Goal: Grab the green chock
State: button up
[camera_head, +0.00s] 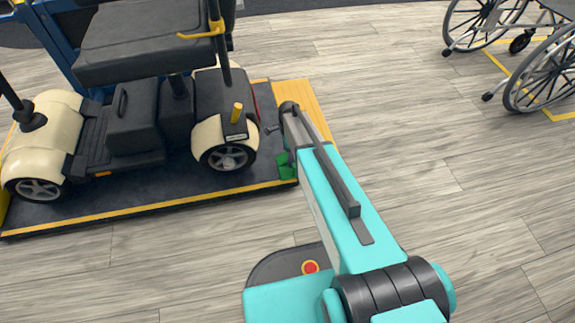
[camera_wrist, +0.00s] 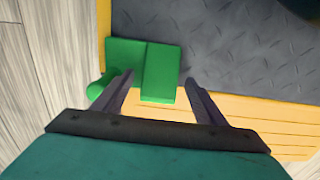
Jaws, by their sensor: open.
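The green chock (camera_head: 286,166) sits at the front right corner of the dark mat, behind the scooter's rear wheel, partly hidden by my arm. In the wrist view the green chock (camera_wrist: 148,68) lies ahead of and partly between my fingers. It has two flat faces meeting at a ridge and a rounded green part at its left. My gripper (camera_wrist: 160,84) is open, with its fingertips on either side of the chock's near part. I cannot tell whether the fingers touch it. In the head view the fingers are hidden behind my arm.
A cream and black scooter (camera_head: 135,130) stands on the dark mat (camera_head: 150,195) with yellow edging. A yellow ramp strip (camera_head: 306,104) lies along its right edge. The wooden floor (camera_head: 430,180) between is clear.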

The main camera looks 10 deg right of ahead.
jog(key=shift+c, duration=0.2)
dwell(0.3)
jog(key=c, duration=1.4)
jog(key=shift+o, duration=0.2)
jog(key=shift+r, duration=0.15)
jog(key=shift+r+p, duration=0.6)
jog(key=shift+r, duration=0.2)
notch_tip(320, 180, up, 2)
jog(key=shift+p, duration=0.65)
jog(key=s+p, duration=0.4)
jog(key=s, duration=1.4)
jog(key=shift+f, duration=0.15)
